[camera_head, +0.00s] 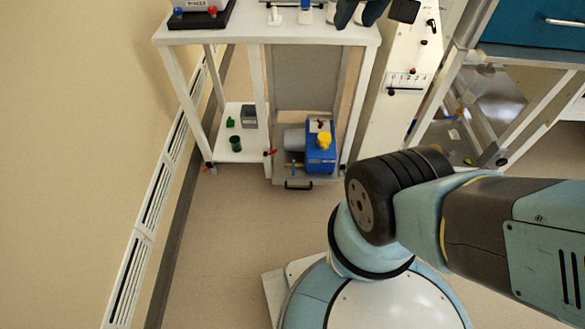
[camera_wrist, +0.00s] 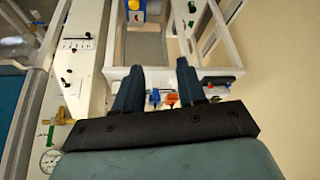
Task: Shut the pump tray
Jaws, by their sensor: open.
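The pump tray (camera_head: 325,180) is low in the right bay of the white bench, with a black handle (camera_head: 298,186) on its front. Its front edge stands out a little past the bench legs. A blue and grey pump (camera_head: 320,158) with a yellow cap sits on it; part of this pump (camera_wrist: 136,17) shows at the top of the wrist view. My gripper (camera_head: 354,25) is above the right end of the bench top, well above the tray and apart from it. In the wrist view my gripper (camera_wrist: 160,65) has its two dark fingers apart and nothing between them.
The white bench top (camera_head: 240,35) carries small valves and a dark box. Its lower left shelf (camera_head: 250,150) holds a green cup. A white panel (camera_head: 400,110) stands right of the tray. The floor (camera_head: 235,230) before the tray is clear.

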